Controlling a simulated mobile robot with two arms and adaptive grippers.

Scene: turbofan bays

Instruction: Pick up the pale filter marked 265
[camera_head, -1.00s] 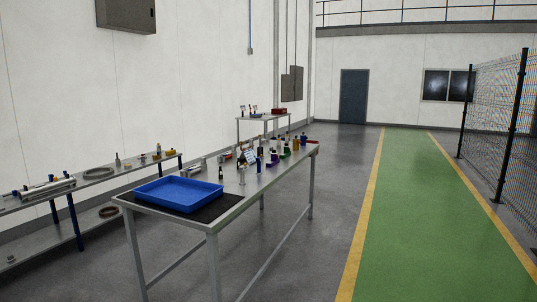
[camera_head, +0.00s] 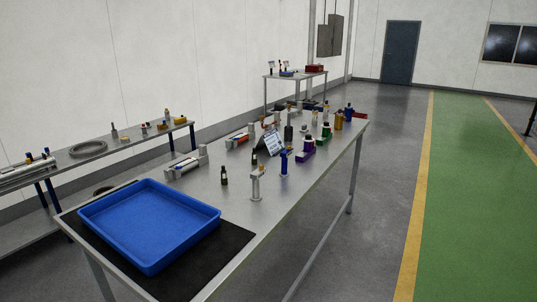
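No pale filter marked 265 can be made out; the items on the long metal table (camera_head: 225,205) are too small to read. A pale grey upright piece (camera_head: 256,184) stands near the table's middle, with a small dark bottle (camera_head: 224,175) to its left and a blue piece (camera_head: 284,162) to its right. A tilted card with print (camera_head: 273,143) stands behind them, its text unreadable. A blue tray (camera_head: 150,228) lies empty on a black mat (camera_head: 222,252) at the near end. Neither of my grippers shows.
A side bench (camera_head: 95,155) with cylinders and a ring runs along the left wall. A smaller table (camera_head: 295,77) with a red box stands farther back. Grey floor and a green walkway (camera_head: 465,200) are clear on the right.

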